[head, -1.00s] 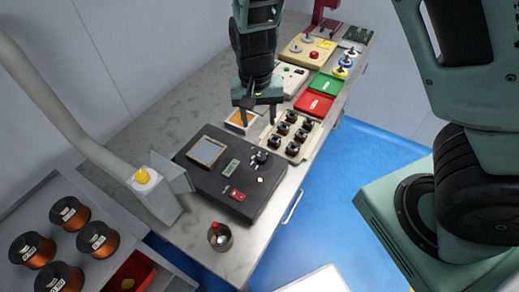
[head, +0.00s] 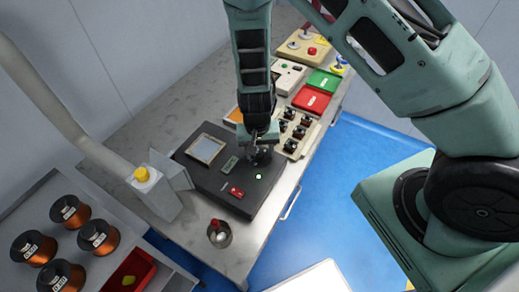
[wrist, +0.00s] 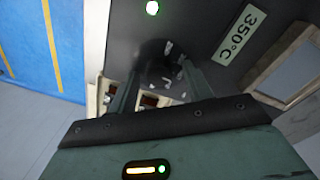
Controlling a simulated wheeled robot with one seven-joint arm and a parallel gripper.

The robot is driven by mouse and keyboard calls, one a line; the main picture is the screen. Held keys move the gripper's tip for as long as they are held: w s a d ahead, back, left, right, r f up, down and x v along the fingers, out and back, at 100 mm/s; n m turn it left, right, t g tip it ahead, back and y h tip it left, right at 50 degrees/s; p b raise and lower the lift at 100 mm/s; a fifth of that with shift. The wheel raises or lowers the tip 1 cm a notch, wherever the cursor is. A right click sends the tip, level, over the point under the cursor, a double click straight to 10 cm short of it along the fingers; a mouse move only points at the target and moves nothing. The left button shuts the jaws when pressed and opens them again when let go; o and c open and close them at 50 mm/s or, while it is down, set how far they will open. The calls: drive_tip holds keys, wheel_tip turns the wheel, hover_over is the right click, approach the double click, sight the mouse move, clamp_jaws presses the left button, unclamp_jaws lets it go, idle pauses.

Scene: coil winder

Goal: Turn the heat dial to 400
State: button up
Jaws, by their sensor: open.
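The heat dial (wrist: 154,50) is a dark round knob on a black control box (head: 204,178). White marks show around it in the wrist view, but its pointer is too dark to read. The temperature display (wrist: 237,35) reads 350°C; it also shows in the head view (head: 229,164). My gripper (head: 262,156) points down at the dial and hides most of it in the head view. In the wrist view, its open fingers (wrist: 160,72) lie on either side of the dial; I cannot tell whether they touch it.
The box has a lit green lamp (head: 258,176), a red switch (head: 237,192) and a framed panel (head: 206,150). A beige tray (head: 310,142) of small dark parts stands close to the gripper.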

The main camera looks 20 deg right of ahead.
drive_tip(key=c, duration=1)
drive_tip(key=shift+m, duration=0.3)
drive_tip(key=m+p, duration=0.1)
drive_tip(key=m, duration=0.2)
drive_tip(key=shift+m, duration=0.3)
drive_tip(key=shift+m+p, duration=0.5)
drive_tip(key=shift+m, duration=1.8)
drive_tip(key=o, duration=1)
